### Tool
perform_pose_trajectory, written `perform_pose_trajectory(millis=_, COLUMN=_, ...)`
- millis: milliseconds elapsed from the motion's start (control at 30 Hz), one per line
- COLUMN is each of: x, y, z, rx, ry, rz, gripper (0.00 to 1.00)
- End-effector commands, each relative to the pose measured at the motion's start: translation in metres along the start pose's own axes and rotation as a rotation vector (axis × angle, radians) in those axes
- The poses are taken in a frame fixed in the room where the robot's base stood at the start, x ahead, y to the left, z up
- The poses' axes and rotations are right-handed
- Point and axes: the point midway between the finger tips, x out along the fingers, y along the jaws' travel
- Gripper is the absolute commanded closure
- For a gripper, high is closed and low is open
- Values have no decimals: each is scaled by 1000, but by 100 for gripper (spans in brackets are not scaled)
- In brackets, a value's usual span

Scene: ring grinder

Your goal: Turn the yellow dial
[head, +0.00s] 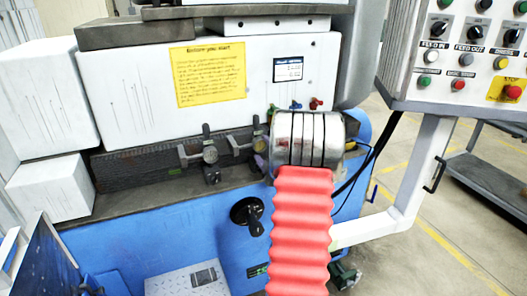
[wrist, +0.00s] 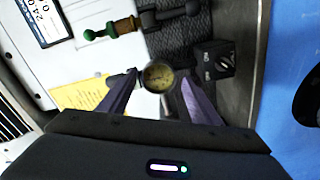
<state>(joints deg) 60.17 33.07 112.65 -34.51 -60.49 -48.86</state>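In the wrist view, a round gauge with a yellowish face, the dial (wrist: 158,77), shows between the tips of my gripper (wrist: 161,80). The two dark purple fingers are apart, one on each side of the dial. I cannot tell whether either touches it or how far off it is. My red ribbed arm fills the lower middle there, and my gripper cannot be made out clearly.
A second gauge (head: 258,145) is right of the first. A dark block (wrist: 213,60) and a green-handled fitting (wrist: 100,33) are near the fingers. A black handwheel (head: 246,215) is on the blue front. A control panel (head: 465,55) hangs at the right.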

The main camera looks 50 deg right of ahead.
Motion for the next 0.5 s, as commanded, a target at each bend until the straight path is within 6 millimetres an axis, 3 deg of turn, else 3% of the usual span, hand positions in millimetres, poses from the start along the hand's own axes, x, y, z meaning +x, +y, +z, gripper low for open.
perform_pose_trajectory(millis=500, x=-10, y=2, z=1, rx=0, ry=-1, rz=4, gripper=36)
